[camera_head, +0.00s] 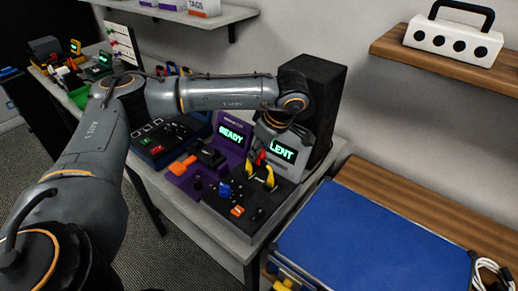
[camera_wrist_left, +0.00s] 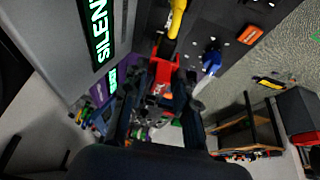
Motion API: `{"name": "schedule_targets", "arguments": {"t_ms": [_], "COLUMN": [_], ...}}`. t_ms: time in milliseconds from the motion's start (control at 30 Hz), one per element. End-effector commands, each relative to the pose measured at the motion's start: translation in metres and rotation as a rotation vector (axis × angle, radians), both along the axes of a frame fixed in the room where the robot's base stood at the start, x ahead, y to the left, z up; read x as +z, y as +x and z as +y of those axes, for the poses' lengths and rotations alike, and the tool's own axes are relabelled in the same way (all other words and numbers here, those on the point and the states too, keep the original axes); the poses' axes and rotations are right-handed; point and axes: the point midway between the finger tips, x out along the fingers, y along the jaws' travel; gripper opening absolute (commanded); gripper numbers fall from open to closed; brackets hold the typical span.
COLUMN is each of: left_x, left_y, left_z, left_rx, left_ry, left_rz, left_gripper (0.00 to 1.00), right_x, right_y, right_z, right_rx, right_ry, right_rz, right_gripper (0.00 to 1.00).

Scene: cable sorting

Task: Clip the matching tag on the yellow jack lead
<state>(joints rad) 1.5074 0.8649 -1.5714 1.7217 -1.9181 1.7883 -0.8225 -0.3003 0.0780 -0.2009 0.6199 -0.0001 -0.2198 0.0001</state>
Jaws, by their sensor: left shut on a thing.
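My left gripper (camera_head: 262,153) is over the black panel (camera_head: 258,217) below the screen reading "LENT" (camera_head: 283,149). In the wrist view my left gripper (camera_wrist_left: 163,92) is shut on a small red piece (camera_wrist_left: 161,72), which also shows in the head view (camera_head: 259,158). A yellow lead (camera_wrist_left: 176,18) stands just beyond the red piece; I cannot tell whether they touch. In the head view two yellow parts (camera_head: 270,177) stand on the panel under the gripper. No yellow tag is clear in the grip. My right gripper is not in view.
A blue plug (camera_head: 224,191) and an orange part (camera_head: 237,210) are on the same panel. A purple unit (camera_head: 230,134) reading "READY" stands to its left. A black box (camera_head: 314,88) stands behind. A blue case (camera_head: 375,238) lies to the right.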

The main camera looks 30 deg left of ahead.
Motion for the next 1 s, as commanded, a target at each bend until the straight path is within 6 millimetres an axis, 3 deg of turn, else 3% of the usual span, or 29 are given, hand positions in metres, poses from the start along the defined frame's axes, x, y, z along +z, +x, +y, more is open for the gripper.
{"name": "schedule_targets", "arguments": {"t_ms": [1000], "left_x": [-0.0082], "left_y": [0.0004], "left_z": [-0.0001], "left_rx": [0.000], "left_ry": [0.000], "left_rz": [0.000], "left_gripper": [0.13], "right_x": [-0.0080], "right_y": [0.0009], "right_z": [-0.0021], "right_rx": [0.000], "right_ry": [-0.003], "right_rz": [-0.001], "right_gripper": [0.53]}}
